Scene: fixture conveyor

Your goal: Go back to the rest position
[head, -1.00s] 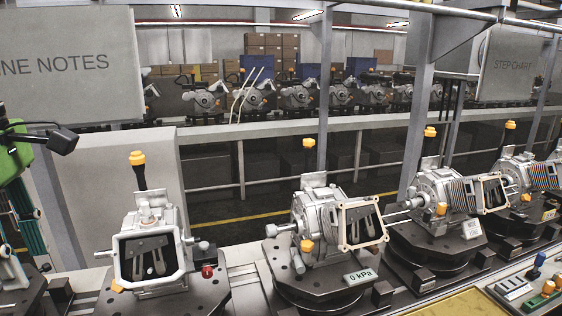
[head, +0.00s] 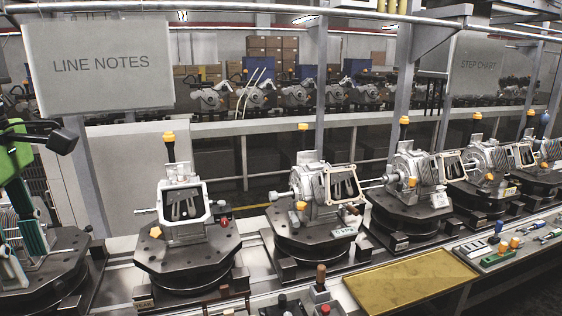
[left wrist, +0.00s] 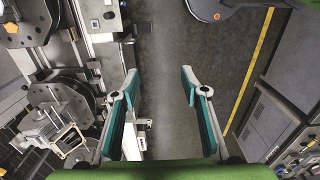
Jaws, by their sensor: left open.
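My left gripper (head: 22,235) is at the left edge of the head view, with a green body and teal fingers. In the left wrist view my left gripper (left wrist: 159,82) is open and empty, its fingers wide apart above a bare dark floor. In that view a fixture with a metal housing (left wrist: 60,130) lies to the left, apart from the fingers. My right gripper is not in view.
Fixtures with grey housings (head: 185,208) stand in a row on the conveyor. In front are a yellow tray (head: 410,280) and a bench with tools (head: 500,252). A LINE NOTES board (head: 98,68) hangs at the left. The grey floor (left wrist: 165,40) is clear.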

